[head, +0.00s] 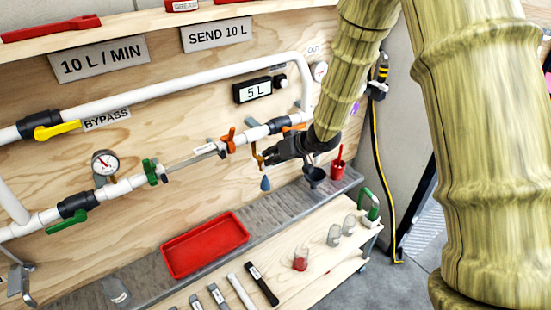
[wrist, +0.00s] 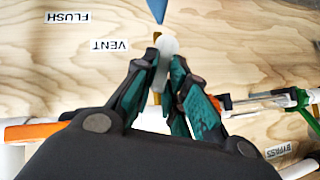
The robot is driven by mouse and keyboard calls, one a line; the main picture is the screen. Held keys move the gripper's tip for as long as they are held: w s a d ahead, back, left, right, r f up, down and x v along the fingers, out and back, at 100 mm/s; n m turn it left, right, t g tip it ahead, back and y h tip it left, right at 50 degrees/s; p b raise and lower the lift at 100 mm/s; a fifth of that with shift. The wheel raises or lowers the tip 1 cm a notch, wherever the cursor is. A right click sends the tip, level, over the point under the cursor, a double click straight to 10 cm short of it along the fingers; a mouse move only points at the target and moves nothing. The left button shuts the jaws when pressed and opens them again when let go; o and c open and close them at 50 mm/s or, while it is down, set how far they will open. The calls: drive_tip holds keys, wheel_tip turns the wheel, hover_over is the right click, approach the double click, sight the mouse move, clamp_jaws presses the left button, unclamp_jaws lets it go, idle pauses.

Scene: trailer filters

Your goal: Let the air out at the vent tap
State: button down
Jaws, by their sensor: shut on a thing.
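The vent tap (head: 257,153) is a small brass-coloured fitting hanging below the white pipe. My gripper (head: 270,154) is at it from the right in the head view. A blue drop shape (head: 265,184) is just below the tap and also shows in the wrist view (wrist: 157,9).
A red tray (head: 205,246) lies on the grey ledge. The orange handle (head: 228,141) and white pipe (head: 253,133) run close to my fingers. Glass jars (head: 334,235) stand on the bench below.

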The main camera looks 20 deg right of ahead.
drive_tip(key=shift+s+a+f+n+h+b, duration=0.15)
drive_tip(key=shift+a+n+h+b, duration=0.15)
drive_tip(key=shift+h+b, duration=0.15)
idle(0.4)
drive_tip(key=c, duration=1.4)
unclamp_jaws()
drive_tip(key=shift+c, duration=0.2)
drive_tip(key=shift+r, duration=0.2)
drive_tip(key=v, duration=1.1)
drive_tip(key=shift+s+r, duration=0.25)
drive_tip(key=shift+s, duration=0.1)
